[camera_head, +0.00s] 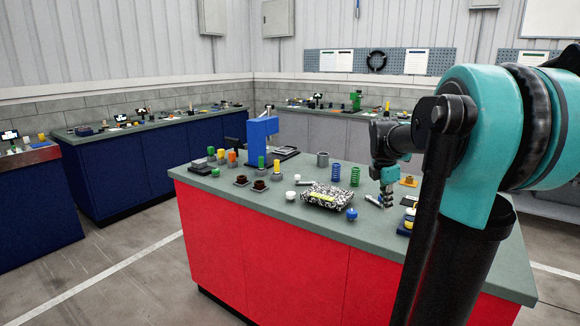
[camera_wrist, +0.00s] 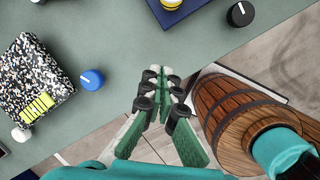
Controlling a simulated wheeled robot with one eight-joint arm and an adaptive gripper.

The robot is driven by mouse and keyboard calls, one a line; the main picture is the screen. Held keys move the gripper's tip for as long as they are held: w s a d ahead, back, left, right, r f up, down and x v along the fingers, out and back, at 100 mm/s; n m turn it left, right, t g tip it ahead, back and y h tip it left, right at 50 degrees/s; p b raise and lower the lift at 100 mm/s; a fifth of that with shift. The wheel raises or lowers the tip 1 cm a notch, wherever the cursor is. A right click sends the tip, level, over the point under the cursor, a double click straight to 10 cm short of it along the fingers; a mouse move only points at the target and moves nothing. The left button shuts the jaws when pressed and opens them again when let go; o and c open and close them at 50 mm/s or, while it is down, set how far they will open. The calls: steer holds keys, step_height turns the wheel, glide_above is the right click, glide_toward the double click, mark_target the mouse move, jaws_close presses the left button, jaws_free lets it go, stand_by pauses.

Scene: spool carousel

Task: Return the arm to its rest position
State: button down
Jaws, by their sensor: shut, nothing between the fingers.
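My arm is bent on the right of the head view, with its teal link close to the camera. My gripper (camera_head: 387,198) hangs at the right part of the red workbench (camera_head: 240,235), pointing down. In the wrist view its green-padded fingers (camera_wrist: 160,76) are shut together and hold nothing. The fingertips appear over the bench's front edge, with grey floor beyond. Nothing touches the fingers in the wrist view.
A speckled box (camera_head: 328,195) with a yellow label and a blue knob (camera_head: 351,214) lie left of my gripper. Blue and green springs (camera_head: 355,176) stand behind. A black knob (camera_wrist: 241,13) sits near the edge. A blue press-like stand (camera_head: 262,138) rises farther left.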

steer(key=s+a+f+m+t+y, duration=0.1)
steer(key=s+a+f+m, duration=0.4)
steer(key=s+f+m, duration=0.5)
steer(key=s+a+f+m+t+y, duration=0.1)
steer(key=s+a+f+m, duration=0.5)
steer(key=s+f+m, duration=0.4)
steer(key=shift+s+a+t, duration=0.15)
steer(key=shift+s+t, duration=0.15)
steer(key=shift+s, duration=0.3)
steer(key=shift+f, duration=0.1)
